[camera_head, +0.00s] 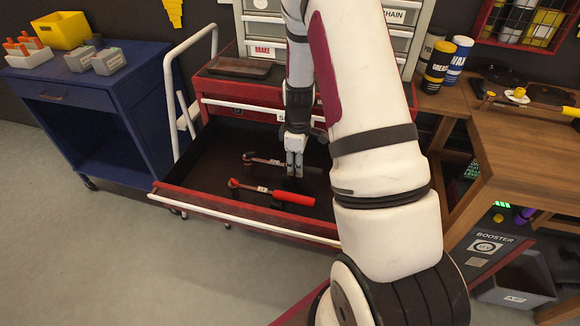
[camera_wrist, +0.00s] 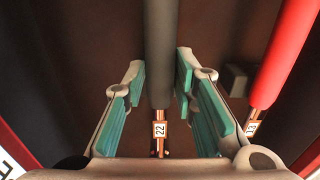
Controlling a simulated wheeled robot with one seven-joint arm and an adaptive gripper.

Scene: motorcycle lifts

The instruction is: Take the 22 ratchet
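The 22 ratchet (camera_head: 264,160) lies in the open red drawer (camera_head: 240,206), its head to the left. In the wrist view its dark grey handle (camera_wrist: 160,50) runs between my finger pads, and its white label (camera_wrist: 159,129) reads 22. My gripper (camera_head: 294,170) points down over this ratchet. In the wrist view my gripper (camera_wrist: 160,78) is open, with a gap on each side of the handle. My fingers partly hide the ratchet in the head view. I cannot tell how far the fingertips reach down beside the handle.
A red-handled ratchet (camera_head: 292,197) lies in the same drawer, nearer the front; it also shows at the right of the wrist view (camera_wrist: 285,55). The drawer has a white front bar (camera_head: 250,225). A blue cart (camera_head: 95,110) stands left, a wooden bench (camera_head: 520,150) right.

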